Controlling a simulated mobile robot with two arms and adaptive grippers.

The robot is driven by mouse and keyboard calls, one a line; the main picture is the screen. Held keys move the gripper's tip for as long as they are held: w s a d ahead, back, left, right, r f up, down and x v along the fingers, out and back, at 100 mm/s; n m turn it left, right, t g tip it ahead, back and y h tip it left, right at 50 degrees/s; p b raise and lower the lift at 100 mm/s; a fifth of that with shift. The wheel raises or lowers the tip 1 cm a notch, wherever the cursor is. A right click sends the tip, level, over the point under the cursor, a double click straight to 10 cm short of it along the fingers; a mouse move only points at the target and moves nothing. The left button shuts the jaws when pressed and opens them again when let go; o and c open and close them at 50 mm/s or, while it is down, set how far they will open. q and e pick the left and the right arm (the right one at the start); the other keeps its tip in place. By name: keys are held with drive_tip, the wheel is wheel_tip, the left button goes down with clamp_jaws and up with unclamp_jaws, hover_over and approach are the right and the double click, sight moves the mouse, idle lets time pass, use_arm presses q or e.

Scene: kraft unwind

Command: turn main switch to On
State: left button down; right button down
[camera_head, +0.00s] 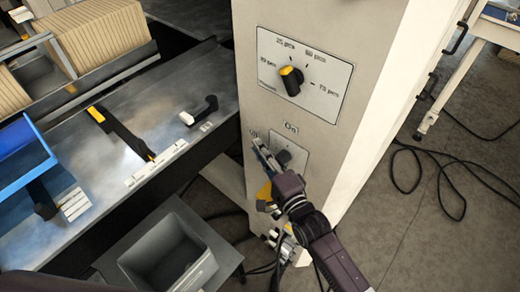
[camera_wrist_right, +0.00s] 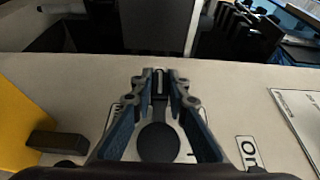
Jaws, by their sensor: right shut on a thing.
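The main switch is on the front of the beige cabinet (camera_head: 325,195), below the larger dial. Its pale plate (camera_head: 300,160) carries a dark round knob (camera_wrist_right: 158,143), best seen in the right wrist view. My left gripper is not in view.
A black and yellow dial (camera_head: 291,81) with pcs markings is above the switch. A grey bin (camera_head: 168,255) stands at lower left, beside a metal worktable (camera_head: 150,95). Black cables (camera_head: 440,160) lie on the floor at right.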

drive_tip(key=shift+f+b, duration=0.1)
drive_tip(key=shift+b, duration=0.55)
drive_tip(key=r+m+t+b, duration=0.1)
drive_tip(key=t+b, duration=0.1)
drive_tip(key=b, duration=0.2)
drive_tip(key=r+m+t+y+b, duration=0.1)
drive_tip(key=b, duration=0.4)
drive_tip(key=m+t+b, duration=0.1)
drive_tip(key=t+b, duration=0.1)
drive_tip(key=b, duration=0.2)
drive_tip(key=shift+s+d+r+t, duration=0.3)
drive_tip(key=shift+d+r, duration=0.05)
drive_tip(key=shift+r, duration=0.05)
drive_tip(key=shift+d+r+m+t+b, duration=0.15)
drive_tip(key=shift+r+m+t+b, duration=0.3)
drive_tip(key=shift+b, duration=0.55)
drive_tip(key=shift+s, duration=0.1)
drive_tip(key=shift+r, duration=0.1)
drive_tip(key=c, duration=1.9)
unclamp_jaws()
drive_tip(key=v, duration=1.2)
drive_tip(key=shift+d, duration=0.1)
